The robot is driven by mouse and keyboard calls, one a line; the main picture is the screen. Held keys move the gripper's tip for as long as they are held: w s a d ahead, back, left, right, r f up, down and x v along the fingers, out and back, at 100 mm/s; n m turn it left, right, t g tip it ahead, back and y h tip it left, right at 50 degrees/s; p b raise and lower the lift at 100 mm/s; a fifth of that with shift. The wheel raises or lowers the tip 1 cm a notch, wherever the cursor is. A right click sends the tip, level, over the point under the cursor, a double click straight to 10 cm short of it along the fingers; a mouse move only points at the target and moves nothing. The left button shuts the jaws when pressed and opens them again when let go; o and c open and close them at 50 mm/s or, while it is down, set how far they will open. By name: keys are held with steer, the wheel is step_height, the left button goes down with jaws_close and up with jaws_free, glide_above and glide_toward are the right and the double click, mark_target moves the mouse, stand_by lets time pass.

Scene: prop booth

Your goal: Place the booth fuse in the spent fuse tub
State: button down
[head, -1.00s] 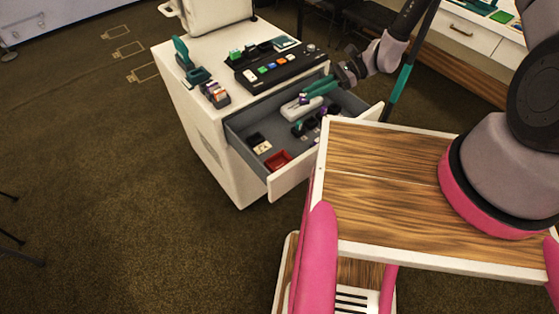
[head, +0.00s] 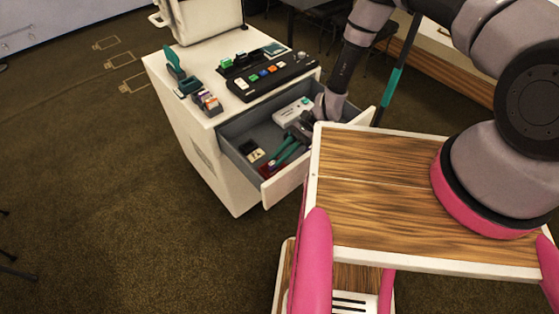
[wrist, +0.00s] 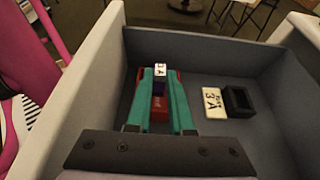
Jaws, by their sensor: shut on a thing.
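I cannot tell whether the fuse touches the tub. In the head view my gripper (head: 279,158) reaches down into the drawer's front end. There the tub (head: 267,170) is mostly hidden behind the fingers, and I cannot make out the fuse.
The grey-lined drawer (wrist: 255,60) has raised walls close around my gripper. A 3 A label plate (wrist: 214,104) and a black holder (wrist: 239,101) lie to the right. A white device (head: 291,111) lies farther back. A control panel (head: 268,76) stands on the cabinet.

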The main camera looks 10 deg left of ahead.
steer(key=shift+f, duration=1.2)
steer(key=shift+f, duration=0.15)
steer(key=c, duration=1.1)
jaws_free()
steer(key=shift+r, duration=0.2)
steer(key=v, duration=1.2)
